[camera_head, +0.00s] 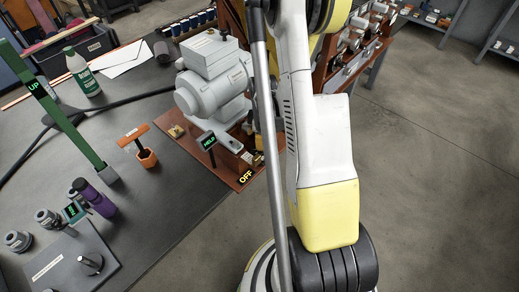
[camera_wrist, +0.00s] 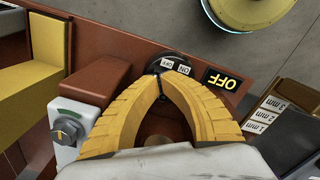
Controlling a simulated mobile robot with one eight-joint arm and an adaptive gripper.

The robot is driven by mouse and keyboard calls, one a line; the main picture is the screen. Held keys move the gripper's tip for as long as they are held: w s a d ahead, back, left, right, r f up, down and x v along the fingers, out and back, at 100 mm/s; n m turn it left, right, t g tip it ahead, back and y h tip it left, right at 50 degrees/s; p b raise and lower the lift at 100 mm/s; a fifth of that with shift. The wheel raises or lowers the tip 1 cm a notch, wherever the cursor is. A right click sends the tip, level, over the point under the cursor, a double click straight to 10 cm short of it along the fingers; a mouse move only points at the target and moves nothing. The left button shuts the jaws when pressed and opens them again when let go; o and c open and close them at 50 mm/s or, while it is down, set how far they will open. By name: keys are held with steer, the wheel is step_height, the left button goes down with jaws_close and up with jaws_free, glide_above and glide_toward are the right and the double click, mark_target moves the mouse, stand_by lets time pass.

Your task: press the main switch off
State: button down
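The main switch (camera_wrist: 169,62) is a round dark piece with small white labels on a reddish-brown base, at the top middle of the wrist view. The small labels look like ON and OFF, upside down. A black sign with yellow OFF lettering (camera_wrist: 222,79) lies to its right; it also shows in the head view (camera_head: 245,177). My gripper (camera_wrist: 161,76) has its yellow ribbed fingers brought together at the tips, with nothing seen between them. The tips overlap the switch's near edge in the picture; I cannot tell whether they touch it. In the head view my arm mostly hides the gripper.
A grey box with a rotary knob (camera_wrist: 68,131) and a brown block (camera_wrist: 95,83) stand left of the fingers. A rack marked in mm (camera_wrist: 270,115) is at right. The grey machine (camera_head: 213,85) stands beside my arm. Open floor (camera_head: 430,190) lies right.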

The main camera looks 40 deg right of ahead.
steer(key=shift+f, duration=0.15)
steer(key=shift+r+p, duration=2.2)
steer(key=shift+r, duration=1.3)
